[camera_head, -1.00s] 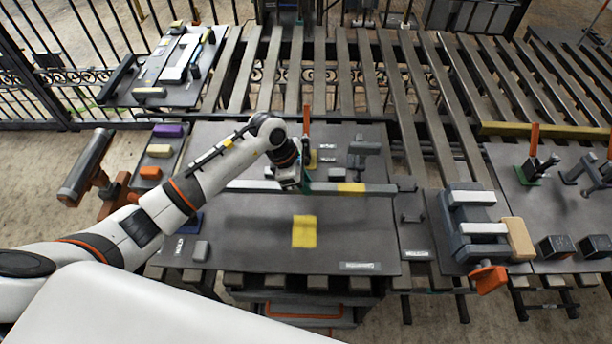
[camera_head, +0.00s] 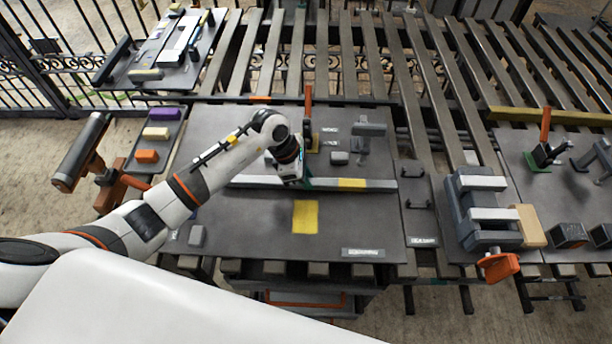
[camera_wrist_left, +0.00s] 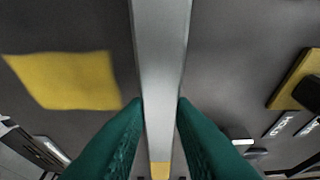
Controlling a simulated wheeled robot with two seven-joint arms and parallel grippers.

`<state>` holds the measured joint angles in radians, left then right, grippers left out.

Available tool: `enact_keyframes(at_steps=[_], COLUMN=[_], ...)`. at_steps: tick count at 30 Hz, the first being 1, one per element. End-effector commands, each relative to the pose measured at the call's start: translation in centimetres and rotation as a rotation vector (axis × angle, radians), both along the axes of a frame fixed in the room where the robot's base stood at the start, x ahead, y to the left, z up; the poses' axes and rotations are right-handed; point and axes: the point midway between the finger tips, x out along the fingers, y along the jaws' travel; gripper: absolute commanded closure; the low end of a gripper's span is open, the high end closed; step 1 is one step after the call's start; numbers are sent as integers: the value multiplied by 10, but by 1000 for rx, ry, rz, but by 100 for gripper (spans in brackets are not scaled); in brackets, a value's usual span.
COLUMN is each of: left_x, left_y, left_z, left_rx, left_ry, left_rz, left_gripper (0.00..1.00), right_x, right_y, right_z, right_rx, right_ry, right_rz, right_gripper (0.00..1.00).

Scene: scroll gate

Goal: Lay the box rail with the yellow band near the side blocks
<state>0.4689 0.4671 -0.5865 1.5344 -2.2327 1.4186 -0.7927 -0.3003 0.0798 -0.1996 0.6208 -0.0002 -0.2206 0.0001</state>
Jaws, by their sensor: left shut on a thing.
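The box rail (camera_head: 384,186) is a long grey bar with a yellow band (camera_head: 352,184) right of its middle. It runs left to right across the dark work board (camera_head: 250,240). My left gripper (camera_head: 303,184) is shut on it, left of the band. In the left wrist view the green fingers (camera_wrist_left: 161,104) press both sides of the rail (camera_wrist_left: 160,50), and the band (camera_wrist_left: 160,170) shows at the bottom edge. I cannot tell whether the rail touches the board. Purple (camera_head: 166,113), cream (camera_head: 156,133) and orange (camera_head: 147,156) blocks sit on the left side panel. My right gripper is out of view.
A yellow square (camera_head: 305,217) marks the board in front of the rail. An orange upright post (camera_head: 308,105) and a grey fixture (camera_head: 368,135) stand behind it. A grey clamp-like block (camera_head: 485,210) stands at the right. The board's front area is mostly bare.

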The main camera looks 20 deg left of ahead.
Motion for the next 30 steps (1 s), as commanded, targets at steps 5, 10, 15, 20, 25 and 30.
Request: enact_keyframes(at_steps=[5,10,15,20,25,30], left_x=[1,1,1,1,1,0], left_y=[0,0,0,0,0,0], left_z=[1,-1,-3,-5,-5,-5], left_rx=[-2,-2,-2,-2,-1,-1], left_ry=[-3,-4,-4,-4,-2,-1], left_rz=[0,0,0,0,1,0], left_gripper=[100,100,100,100,52,52], right_x=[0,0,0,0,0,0], right_y=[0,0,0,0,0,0], right_z=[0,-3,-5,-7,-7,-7], right_rx=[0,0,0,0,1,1], right_ry=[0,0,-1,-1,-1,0], right_rz=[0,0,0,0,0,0], right_gripper=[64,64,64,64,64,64])
